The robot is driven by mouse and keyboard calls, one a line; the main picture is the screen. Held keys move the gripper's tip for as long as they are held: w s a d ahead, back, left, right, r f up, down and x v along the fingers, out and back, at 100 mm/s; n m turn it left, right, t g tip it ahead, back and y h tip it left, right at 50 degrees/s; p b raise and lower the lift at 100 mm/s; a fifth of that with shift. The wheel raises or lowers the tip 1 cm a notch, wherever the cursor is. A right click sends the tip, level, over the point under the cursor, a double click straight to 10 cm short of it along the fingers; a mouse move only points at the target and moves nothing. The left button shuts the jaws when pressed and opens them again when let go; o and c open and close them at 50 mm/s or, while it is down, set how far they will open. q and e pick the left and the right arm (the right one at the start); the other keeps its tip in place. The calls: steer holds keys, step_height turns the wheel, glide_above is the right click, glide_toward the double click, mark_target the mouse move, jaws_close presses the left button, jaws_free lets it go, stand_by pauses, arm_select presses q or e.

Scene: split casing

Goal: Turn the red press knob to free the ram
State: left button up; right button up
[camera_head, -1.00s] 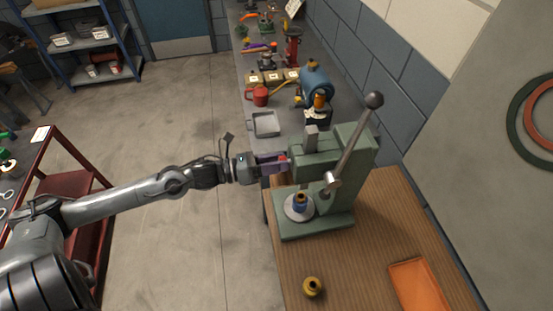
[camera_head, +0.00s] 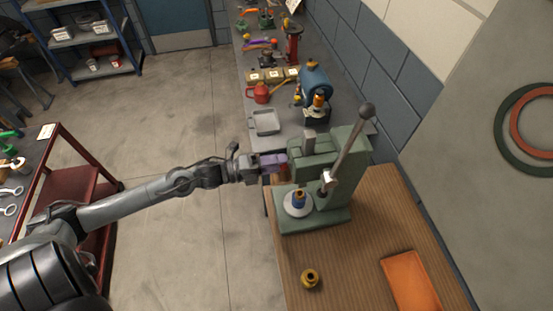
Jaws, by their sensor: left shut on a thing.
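The green arbor press (camera_head: 330,205) stands on the wooden bench top, with its lever (camera_head: 350,145) raised and ending in a dark ball. The red press knob (camera_head: 284,167) shows only as a small red patch on the press's left side, mostly hidden by my gripper. My left gripper (camera_head: 275,163) reaches in from the left, its purple-grey fingers shut on the knob. The square-topped ram (camera_head: 309,137) stands up out of the press head. Below it, a blue and brass part (camera_head: 299,198) stands on the round plate (camera_head: 297,207). My right gripper is not in view.
A brass ring piece (camera_head: 310,277) and an orange tray (camera_head: 411,280) lie on the wooden bench (camera_head: 365,260). Behind the press, a grey bench holds a grey tray (camera_head: 265,122), a red can (camera_head: 261,93) and a blue machine (camera_head: 315,80). A red cart (camera_head: 70,185) stands at left.

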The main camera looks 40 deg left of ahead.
arm_select(q)
steer(key=shift+n+p, duration=0.45)
steer(key=shift+n, duration=0.55)
steer(key=o, duration=1)
steer(key=shift+o, duration=0.2)
steer(key=b+v, duration=0.1)
steer(key=v, duration=0.9)
steer(key=shift+s+a, duration=0.2)
steer(key=shift+s, duration=0.15)
